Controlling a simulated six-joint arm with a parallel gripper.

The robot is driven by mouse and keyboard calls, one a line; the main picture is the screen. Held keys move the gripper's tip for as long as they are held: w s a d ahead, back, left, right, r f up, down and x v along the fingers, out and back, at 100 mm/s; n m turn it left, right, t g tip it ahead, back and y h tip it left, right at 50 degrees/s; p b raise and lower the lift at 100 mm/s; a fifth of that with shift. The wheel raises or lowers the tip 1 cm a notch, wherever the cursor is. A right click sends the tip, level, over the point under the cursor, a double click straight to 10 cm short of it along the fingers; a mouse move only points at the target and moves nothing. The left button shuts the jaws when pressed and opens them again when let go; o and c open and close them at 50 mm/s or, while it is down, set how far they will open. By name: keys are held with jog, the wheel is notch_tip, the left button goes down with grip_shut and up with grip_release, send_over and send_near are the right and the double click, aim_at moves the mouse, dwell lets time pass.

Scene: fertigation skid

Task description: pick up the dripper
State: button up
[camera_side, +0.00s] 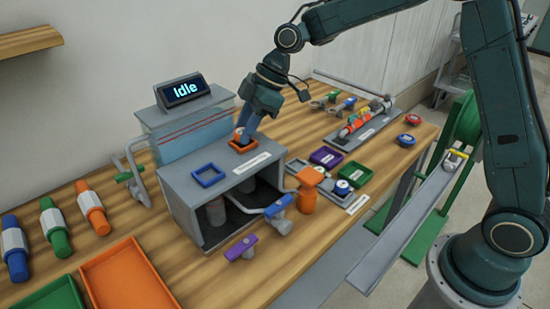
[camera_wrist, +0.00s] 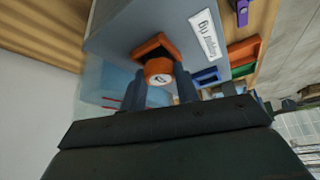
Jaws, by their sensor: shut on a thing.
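The dripper (camera_wrist: 158,70) is a small orange round piece with a white, marked end face. In the wrist view it sits between the two fingers of my gripper (camera_wrist: 161,82), which is shut on it. In the side view my gripper (camera_side: 246,128) points down at the orange square holder (camera_side: 243,147) on top of the grey box. The orange holder also shows in the wrist view (camera_wrist: 153,42). I cannot tell whether the dripper still touches it.
An empty blue holder (camera_side: 208,175) sits on the same grey box (camera_side: 185,186). The "Idle" display (camera_side: 186,90) stands behind it. Purple (camera_side: 326,157) and green (camera_side: 354,174) trays, an orange bottle-like piece (camera_side: 308,188) and a fitting rack (camera_side: 362,126) are to the right.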

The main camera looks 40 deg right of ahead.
notch_tip(320, 180, up, 20)
jog(key=shift+f, duration=0.25)
dwell(0.6)
dwell(0.5)
